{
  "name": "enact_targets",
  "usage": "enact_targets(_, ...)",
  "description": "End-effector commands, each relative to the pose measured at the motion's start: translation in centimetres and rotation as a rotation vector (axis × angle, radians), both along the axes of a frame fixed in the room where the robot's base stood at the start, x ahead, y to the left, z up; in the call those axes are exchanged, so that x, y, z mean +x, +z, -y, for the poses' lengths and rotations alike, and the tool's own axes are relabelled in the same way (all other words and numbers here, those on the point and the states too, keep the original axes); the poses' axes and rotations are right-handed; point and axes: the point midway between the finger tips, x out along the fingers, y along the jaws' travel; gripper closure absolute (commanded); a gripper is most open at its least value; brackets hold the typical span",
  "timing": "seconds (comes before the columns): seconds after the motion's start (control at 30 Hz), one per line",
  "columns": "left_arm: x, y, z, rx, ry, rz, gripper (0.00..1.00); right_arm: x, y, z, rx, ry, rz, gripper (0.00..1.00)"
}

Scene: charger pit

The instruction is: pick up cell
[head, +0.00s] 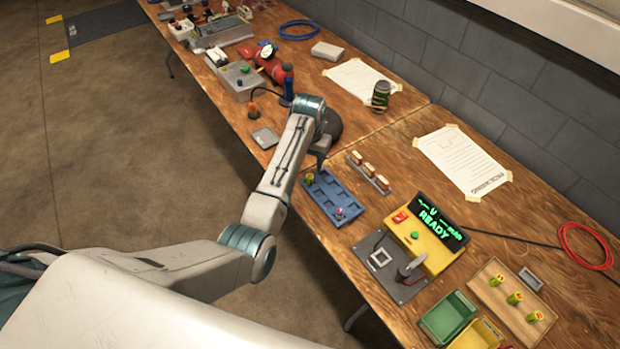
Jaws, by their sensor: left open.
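Three yellow-green cells (514,298) stand upright on a wooden tray (485,294) at the right. A blue tray (345,195) lies mid-bench; a small yellow piece (309,179), perhaps a cell, stands at its far left corner. A pink-topped piece (339,213) is at its near end. My left gripper (319,161) is open, pointing down just above the blue tray's far end, close to the yellow piece. Its fingers are small and dark, and I cannot tell whether they touch anything. My right gripper is out of view.
A yellow charger box (425,240) with a READY display and a grey plate (386,265) stands right of the blue tray. Green (447,318) and yellow (478,335) bins sit at the front edge. A rack of orange-white pieces (368,172) is behind the tray.

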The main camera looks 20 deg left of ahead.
Motion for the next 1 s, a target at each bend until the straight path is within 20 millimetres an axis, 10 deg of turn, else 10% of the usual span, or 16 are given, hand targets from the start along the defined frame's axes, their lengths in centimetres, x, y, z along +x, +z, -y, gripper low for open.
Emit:
enact_targets(0.83,0.2,-6.3,0.2,0.0,0.001,0.001,0.54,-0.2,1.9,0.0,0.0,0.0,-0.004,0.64)
enact_targets(1.0,0.2,-6.3,0.2,0.0,0.001,0.001,0.88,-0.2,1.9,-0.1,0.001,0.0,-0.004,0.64)
